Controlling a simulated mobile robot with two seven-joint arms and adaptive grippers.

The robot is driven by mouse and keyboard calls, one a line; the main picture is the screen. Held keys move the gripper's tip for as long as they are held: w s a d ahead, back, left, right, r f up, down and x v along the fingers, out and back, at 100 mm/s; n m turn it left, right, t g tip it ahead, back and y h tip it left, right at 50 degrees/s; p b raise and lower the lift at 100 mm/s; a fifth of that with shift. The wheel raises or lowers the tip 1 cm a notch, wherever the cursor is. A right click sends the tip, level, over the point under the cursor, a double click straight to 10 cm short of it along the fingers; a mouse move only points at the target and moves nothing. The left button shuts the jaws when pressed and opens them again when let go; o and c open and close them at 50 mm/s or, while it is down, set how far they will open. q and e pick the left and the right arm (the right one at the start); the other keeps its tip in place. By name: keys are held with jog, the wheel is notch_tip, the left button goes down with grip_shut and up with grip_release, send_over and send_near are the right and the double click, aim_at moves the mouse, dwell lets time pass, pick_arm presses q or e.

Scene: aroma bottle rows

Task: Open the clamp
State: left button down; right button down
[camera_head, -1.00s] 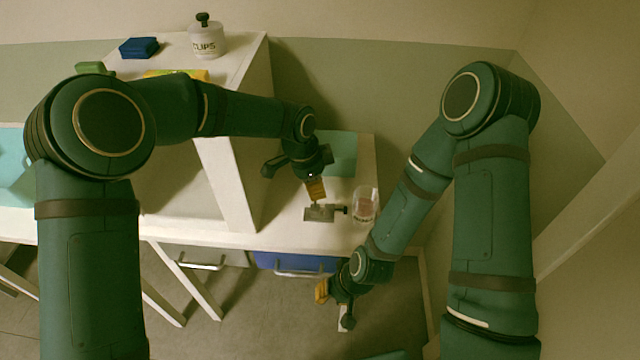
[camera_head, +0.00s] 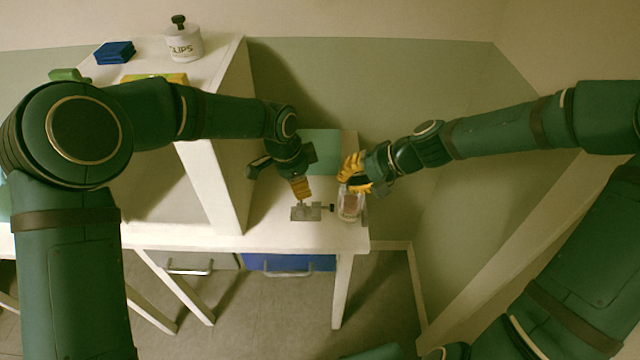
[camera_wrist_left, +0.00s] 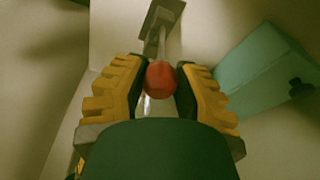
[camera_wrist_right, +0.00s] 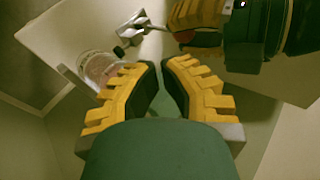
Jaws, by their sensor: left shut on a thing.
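The clamp (camera_head: 306,212) is a small grey metal piece with a dark knob on its right side, standing on the white table. My left gripper (camera_head: 301,189) is above it, shut on the red handle tip of the clamp. This red tip (camera_wrist_left: 160,78) sits between the yellow finger pads in the left wrist view, with the metal stem running beyond it. The clamp also shows in the right wrist view (camera_wrist_right: 140,27). My right gripper (camera_head: 355,177) is empty above the jar, to the right of the clamp. Its fingertips (camera_wrist_right: 159,64) are a narrow gap apart.
A clear jar (camera_head: 350,208) with reddish contents stands at the table's right edge, close to the clamp. A teal box (camera_head: 321,150) is behind. A tall white cabinet side (camera_head: 215,185) stands left of my left gripper. A white clips jar (camera_head: 184,44) is on top.

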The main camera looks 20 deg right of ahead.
pick_arm(q)
jog(key=shift+s+a+f, duration=0.1)
jog(key=shift+a+f, duration=0.05)
jog(key=shift+f, duration=0.05)
pick_arm(e)
jog(key=x, duration=0.2)
jog(key=w+x, duration=0.1)
jog(key=x, duration=0.5)
jog(key=shift+w+a+r, duration=0.1)
jog(key=shift+w+r, duration=0.05)
jog(key=shift+w, duration=0.05)
